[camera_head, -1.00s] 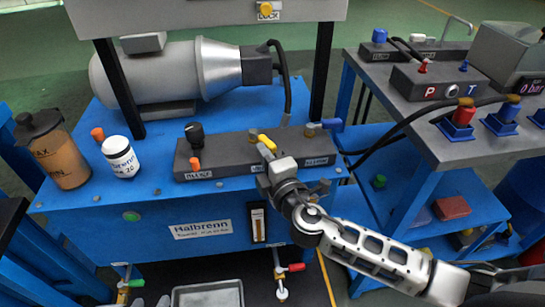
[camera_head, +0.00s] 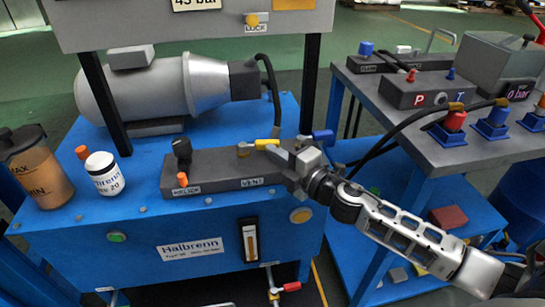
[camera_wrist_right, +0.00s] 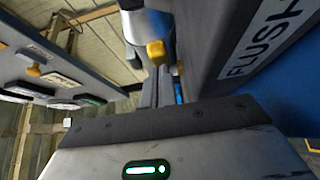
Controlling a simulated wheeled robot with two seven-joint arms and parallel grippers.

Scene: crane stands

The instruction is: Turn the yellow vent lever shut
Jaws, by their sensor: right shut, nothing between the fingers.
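In the right wrist view, the yellow lever end (camera_wrist_right: 157,50) shows just beyond the closed fingers (camera_wrist_right: 155,88). I cannot tell whether they touch. My left gripper is not in view.
A black knob (camera_head: 182,150) and an orange plug (camera_head: 182,180) are on the left. A black hose (camera_head: 380,138) runs right to the grey bench (camera_head: 455,135).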

